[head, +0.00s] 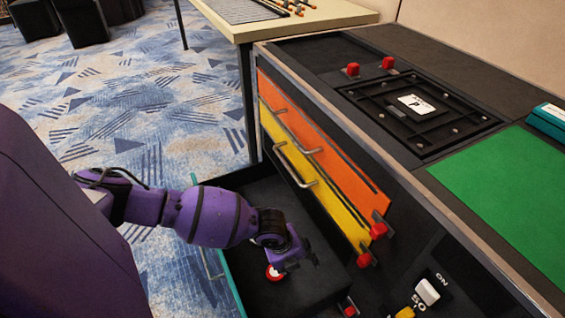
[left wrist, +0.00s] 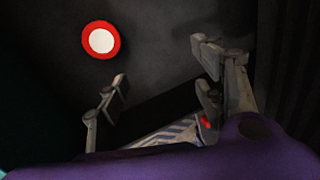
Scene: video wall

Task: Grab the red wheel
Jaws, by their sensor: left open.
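The red wheel (head: 273,272), a red ring with a white centre, lies on the dark floor of the open bottom drawer (head: 222,283). My left gripper (head: 300,262) reaches into the drawer from the left, and its wrist partly covers the wheel in the head view. The left wrist view shows the whole wheel (left wrist: 101,40) on a dark surface, beyond and to the left of the fingers. The left gripper (left wrist: 161,67) is open, with nothing between its fingers. The wheel is apart from the fingers. My right gripper is not in view.
Orange (head: 320,135) and yellow (head: 315,185) drawers with metal handles sit above the open drawer. The worktop holds a black frame (head: 418,112), red knobs and a green mat (head: 510,190). A light table (head: 285,20) stands behind.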

